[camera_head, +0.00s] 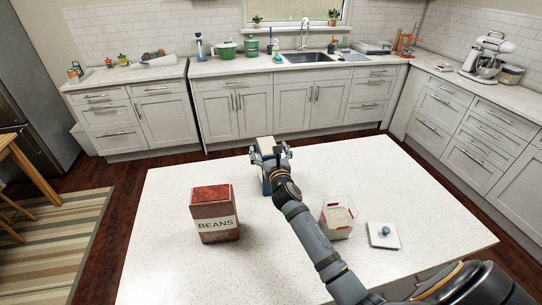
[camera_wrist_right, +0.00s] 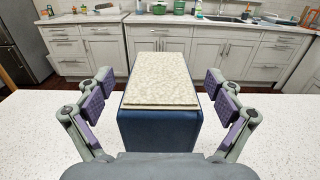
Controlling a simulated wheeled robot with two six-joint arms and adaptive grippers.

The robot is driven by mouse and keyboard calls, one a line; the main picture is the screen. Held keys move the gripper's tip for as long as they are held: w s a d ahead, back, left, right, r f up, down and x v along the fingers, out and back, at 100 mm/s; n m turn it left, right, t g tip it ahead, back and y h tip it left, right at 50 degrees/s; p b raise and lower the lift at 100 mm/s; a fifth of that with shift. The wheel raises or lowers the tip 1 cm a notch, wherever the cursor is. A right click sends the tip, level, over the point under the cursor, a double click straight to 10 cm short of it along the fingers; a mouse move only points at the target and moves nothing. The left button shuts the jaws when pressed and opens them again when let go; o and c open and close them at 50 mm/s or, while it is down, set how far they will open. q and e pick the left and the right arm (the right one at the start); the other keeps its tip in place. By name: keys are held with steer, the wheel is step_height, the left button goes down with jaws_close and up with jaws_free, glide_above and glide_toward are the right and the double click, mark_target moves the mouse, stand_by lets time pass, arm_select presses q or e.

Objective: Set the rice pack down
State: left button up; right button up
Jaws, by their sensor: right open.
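The rice pack (camera_head: 265,144) is a blue box with a pale top, upright on the white island counter near its far edge. In the right wrist view the rice pack (camera_wrist_right: 160,125) stands between the fingers, its speckled cream top and dark blue side showing. My right gripper (camera_head: 270,153) reaches over the counter to the pack. In the wrist view its fingers (camera_wrist_right: 160,100) are spread on both sides of the pack, with a gap at each side. The arm hides part of the pack in the head view. My left gripper is not in view.
A red and brown beans box (camera_head: 214,214) stands on the island (camera_head: 165,270) at left.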

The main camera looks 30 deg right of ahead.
steer(key=b+v, duration=0.1)
steer(key=v, duration=1)
steer(key=shift+s, duration=0.35)
steer(key=shift+a+f, duration=0.1)
steer(key=shift+f, duration=0.05)
